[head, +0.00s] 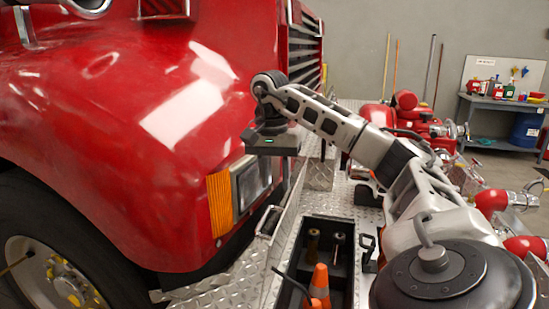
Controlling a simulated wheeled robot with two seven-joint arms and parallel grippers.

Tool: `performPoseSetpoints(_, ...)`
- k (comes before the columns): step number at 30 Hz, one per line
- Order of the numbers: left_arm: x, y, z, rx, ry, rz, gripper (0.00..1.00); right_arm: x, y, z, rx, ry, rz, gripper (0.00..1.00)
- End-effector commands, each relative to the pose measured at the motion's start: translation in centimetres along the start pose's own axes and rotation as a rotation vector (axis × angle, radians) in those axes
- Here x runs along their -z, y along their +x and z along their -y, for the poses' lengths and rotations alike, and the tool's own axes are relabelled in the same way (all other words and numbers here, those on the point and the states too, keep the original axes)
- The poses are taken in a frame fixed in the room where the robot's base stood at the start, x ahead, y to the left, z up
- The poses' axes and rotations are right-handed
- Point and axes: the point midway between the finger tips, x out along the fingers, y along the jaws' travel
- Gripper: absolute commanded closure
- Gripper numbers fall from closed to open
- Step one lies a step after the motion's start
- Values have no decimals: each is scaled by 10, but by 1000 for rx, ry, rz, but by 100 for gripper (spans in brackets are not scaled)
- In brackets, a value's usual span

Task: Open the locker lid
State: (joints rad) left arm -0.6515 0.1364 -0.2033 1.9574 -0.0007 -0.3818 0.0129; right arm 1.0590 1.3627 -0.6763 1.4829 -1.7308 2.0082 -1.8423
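The locker (291,262) is a black-walled box set in the diamond-plate bumper, and its inside is open to view. A diamond-plate panel that looks like the locker lid (262,258) stands raised along the box's left side, beside the red truck front. A small handle (268,221) shows on it. My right gripper (271,147) is above and beyond the locker, in front of the truck's headlight, apart from the lid. Its fingers do not show clearly, and I see nothing held. My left gripper is not in view.
Orange cones (319,284) and tools stand inside the locker. The red truck body (120,110) and headlight (251,184) are close on the left. Red pump fittings (405,112) lie to the right of my arm. A workbench (500,108) stands at the back right.

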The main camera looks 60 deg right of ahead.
Motion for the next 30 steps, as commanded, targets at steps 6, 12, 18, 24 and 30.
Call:
performPoseSetpoints(6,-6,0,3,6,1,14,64,0,-20,1,5,-3,-3,67)
performPoseSetpoints(12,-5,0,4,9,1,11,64,0,-29,1,4,-1,-2,67)
performPoseSetpoints(18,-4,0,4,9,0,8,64,0,-33,0,2,0,0,67)
performPoseSetpoints(24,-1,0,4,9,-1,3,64,0,-34,0,0,1,1,67)
performPoseSetpoints(30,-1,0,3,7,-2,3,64,0,-34,0,0,1,1,72)
